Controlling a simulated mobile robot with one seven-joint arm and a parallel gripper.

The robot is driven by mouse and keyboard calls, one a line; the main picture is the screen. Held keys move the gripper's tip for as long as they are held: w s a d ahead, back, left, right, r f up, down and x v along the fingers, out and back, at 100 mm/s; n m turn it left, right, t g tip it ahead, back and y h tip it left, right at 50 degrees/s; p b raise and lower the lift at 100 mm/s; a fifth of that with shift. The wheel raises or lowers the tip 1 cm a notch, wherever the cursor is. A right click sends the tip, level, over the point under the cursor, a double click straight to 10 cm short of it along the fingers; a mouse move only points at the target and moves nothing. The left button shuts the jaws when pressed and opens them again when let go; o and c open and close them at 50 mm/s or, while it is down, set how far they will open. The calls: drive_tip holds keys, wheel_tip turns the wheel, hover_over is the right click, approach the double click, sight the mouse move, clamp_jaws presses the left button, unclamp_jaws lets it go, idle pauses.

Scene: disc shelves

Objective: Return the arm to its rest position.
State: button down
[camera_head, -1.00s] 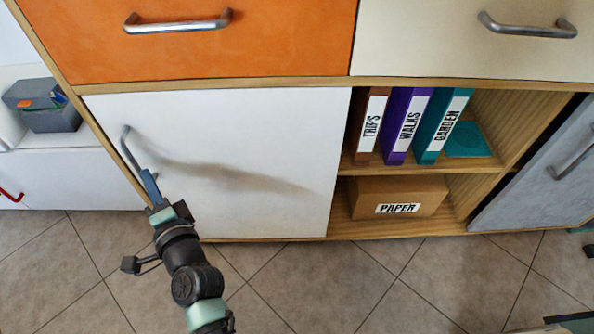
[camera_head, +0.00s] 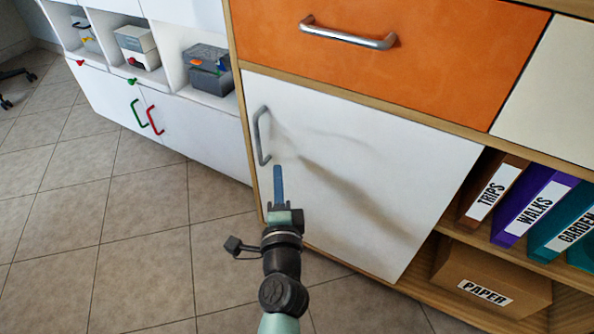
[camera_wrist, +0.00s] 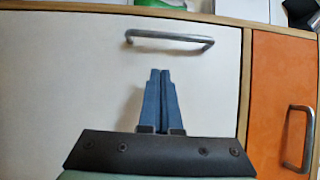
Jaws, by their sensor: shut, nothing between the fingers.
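My gripper (camera_head: 278,184) is stretched out in front of the white cabinet door (camera_head: 370,170) in the head view. In the wrist view its two blue fingers (camera_wrist: 160,74) are together with nothing between them. The door's metal handle (camera_head: 262,136) is close beyond the fingertips. In the wrist view the handle (camera_wrist: 170,40) lies past the fingertips, with a visible gap. The door looks closed.
An orange drawer (camera_head: 420,75) with a metal handle is above the door. Open shelves to the right hold binders (camera_head: 530,208) and a PAPER box (camera_head: 490,280). A low white cabinet (camera_head: 190,130) stands at the left. Tiled floor (camera_head: 120,230) at the left is clear.

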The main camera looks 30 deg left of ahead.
drive_tip(key=v, duration=0.7)
drive_tip(key=shift+s, duration=0.25)
